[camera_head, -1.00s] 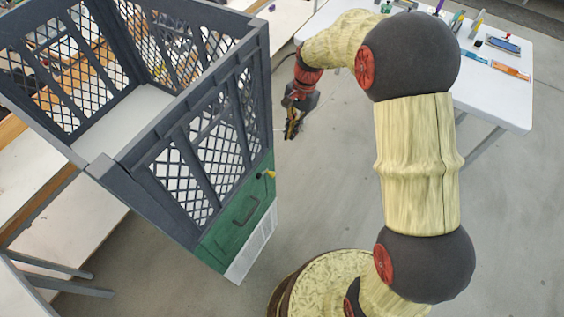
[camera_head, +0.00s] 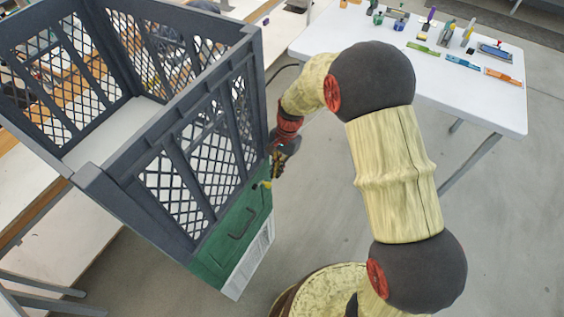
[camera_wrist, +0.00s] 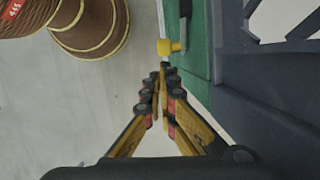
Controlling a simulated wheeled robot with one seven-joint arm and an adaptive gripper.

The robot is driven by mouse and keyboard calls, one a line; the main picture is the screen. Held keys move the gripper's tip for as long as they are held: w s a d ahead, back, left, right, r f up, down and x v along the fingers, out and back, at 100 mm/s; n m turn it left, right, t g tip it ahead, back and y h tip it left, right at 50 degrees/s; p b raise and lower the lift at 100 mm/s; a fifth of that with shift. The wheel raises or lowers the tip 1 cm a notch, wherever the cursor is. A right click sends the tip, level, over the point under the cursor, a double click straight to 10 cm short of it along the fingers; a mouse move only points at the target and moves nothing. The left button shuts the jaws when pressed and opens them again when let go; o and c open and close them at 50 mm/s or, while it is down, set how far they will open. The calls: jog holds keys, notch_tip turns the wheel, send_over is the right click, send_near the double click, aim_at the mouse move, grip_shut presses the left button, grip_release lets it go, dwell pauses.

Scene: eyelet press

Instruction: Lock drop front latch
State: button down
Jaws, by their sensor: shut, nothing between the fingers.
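The green drop front (camera_head: 218,247) is the lower front panel of a dark grey lattice-sided crate (camera_head: 120,185). It looks upright and closed, with a dark handle (camera_head: 242,223) on it. The small yellow latch knob (camera_head: 266,184) sits near the panel's upper right corner. In the wrist view the yellow knob (camera_wrist: 171,47) stands out from the green panel (camera_wrist: 196,40), beside a dark bar. My gripper (camera_head: 276,174) is right by the knob. In the wrist view its shut fingertips (camera_wrist: 164,70) point at the knob, just short of it; contact cannot be told.
A white table (camera_head: 400,50) with tools and coloured parts stands at the back right. The grey floor (camera_head: 330,200) between crate and table is clear. A pale slatted part (camera_head: 250,258) lies below the green panel. Another pale table (camera_head: 70,250) is at left.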

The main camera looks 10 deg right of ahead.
jog(key=shift+s+a+f, duration=0.25)
jog(key=shift+f+g+y+p, duration=0.35)
jog(key=shift+f+g+y, duration=0.35)
dwell(0.6)
notch_tip(320, 180, down, 6)
jog(key=s+a+g+y, duration=0.1)
jog(key=s+g+y, duration=0.1)
jog(key=g+y, duration=0.2)
jog(key=shift+s+a+r+g, duration=0.2)
jog(key=shift+a+g, duration=0.2)
jog(key=shift+g, duration=0.4)
jog(key=shift+f, duration=0.1)
dwell(1.5)
